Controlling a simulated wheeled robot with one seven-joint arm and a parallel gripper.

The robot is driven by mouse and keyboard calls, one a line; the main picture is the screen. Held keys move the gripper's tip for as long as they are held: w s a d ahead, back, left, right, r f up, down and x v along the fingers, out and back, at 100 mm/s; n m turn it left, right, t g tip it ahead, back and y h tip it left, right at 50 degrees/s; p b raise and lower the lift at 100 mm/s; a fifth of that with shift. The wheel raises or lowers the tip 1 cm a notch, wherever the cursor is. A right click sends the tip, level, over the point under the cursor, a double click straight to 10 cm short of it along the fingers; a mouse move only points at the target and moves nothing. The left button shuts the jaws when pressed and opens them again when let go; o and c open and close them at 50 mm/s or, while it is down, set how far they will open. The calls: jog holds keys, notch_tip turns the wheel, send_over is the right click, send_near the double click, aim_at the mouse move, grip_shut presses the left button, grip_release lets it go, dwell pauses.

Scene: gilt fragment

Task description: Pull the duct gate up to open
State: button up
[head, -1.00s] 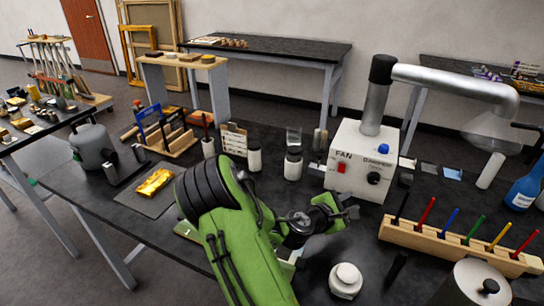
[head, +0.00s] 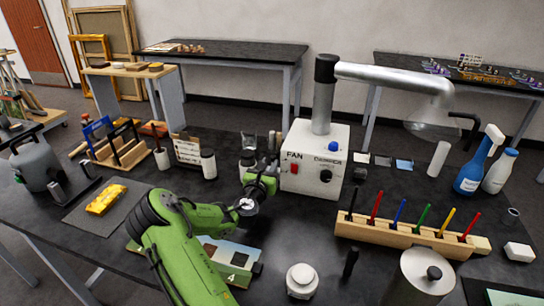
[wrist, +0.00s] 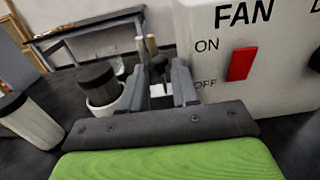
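The white fan box (head: 316,165) stands on the black bench, with a metal duct (head: 322,105) rising from its top and bending right. My gripper (head: 268,168) is low beside the box's left face. In the wrist view the two grey fingers of my gripper (wrist: 160,85) are apart. Narrow upright pieces (wrist: 152,45), tan and dark, show in line with the gap; I cannot tell whether they are between the fingers or beyond them. They may be the duct gate, which I cannot identify for sure. No contact is visible.
The fan box has a red switch (wrist: 242,63) and a dark knob (head: 326,176). A dark-lidded white jar (wrist: 100,88) is close left of my gripper.

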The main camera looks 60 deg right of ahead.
aim_at(272, 159)
jog(key=d, duration=0.5)
jog(key=shift+w, duration=0.4)
jog(key=shift+c, duration=0.4)
grip_shut()
